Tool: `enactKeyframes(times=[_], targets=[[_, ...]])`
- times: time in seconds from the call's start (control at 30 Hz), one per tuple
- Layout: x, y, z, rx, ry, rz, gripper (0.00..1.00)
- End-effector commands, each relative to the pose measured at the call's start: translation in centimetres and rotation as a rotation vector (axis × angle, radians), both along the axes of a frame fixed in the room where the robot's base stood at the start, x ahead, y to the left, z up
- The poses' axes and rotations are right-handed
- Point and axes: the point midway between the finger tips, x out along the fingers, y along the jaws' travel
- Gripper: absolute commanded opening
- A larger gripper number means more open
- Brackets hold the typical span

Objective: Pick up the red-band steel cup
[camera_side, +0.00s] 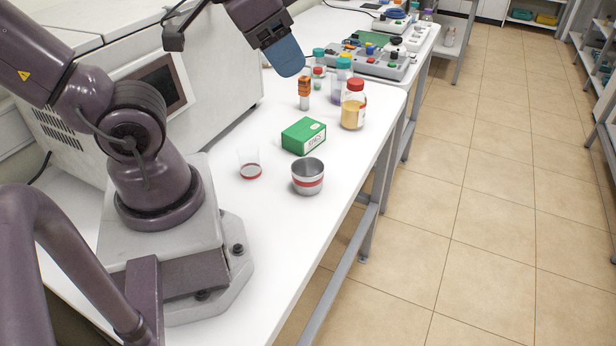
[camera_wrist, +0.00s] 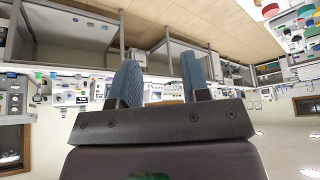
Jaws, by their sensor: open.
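The red-band steel cup (camera_side: 307,177) stands upright on the white table near its front right edge in the side view. It is a short metal cup with an open top and a red band around its lower half. My gripper (camera_side: 290,58) is high above the back part of the table, well away from the cup. In the wrist view my gripper (camera_wrist: 158,82) shows two blue fingers spread apart with nothing between them. The cup does not show in the wrist view.
A clear beaker with a red base (camera_side: 250,164) stands left of the cup. A green box (camera_side: 304,136) lies behind it. An orange-topped vial (camera_side: 304,92) and a red-capped yellow bottle (camera_side: 353,106) stand farther back. A large white machine (camera_side: 215,75) flanks the table's left side.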

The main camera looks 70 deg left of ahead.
Motion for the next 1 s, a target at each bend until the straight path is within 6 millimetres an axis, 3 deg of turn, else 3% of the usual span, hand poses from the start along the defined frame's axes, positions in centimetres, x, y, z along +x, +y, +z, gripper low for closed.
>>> enactKeyframes(times=[0.03, 0.27, 0.3, 0.53, 0.67, 1.0], targets=[[0.0, 0.0, 0.0, 0.000, 0.000, 0.000, 0.45], [0.0, 0.0, 0.0, 0.000, 0.000, 0.000, 0.98], [0.0, 0.0, 0.0, 0.000, 0.000, 0.000, 1.00], [0.1, 0.0, -0.1, 0.005, 0.012, -0.005, 1.00], [0.9, 0.0, -1.1, 0.042, 0.102, -0.046, 1.00], [4.9, -0.3, -7.5, 0.308, 0.568, -0.289, 1.00]])
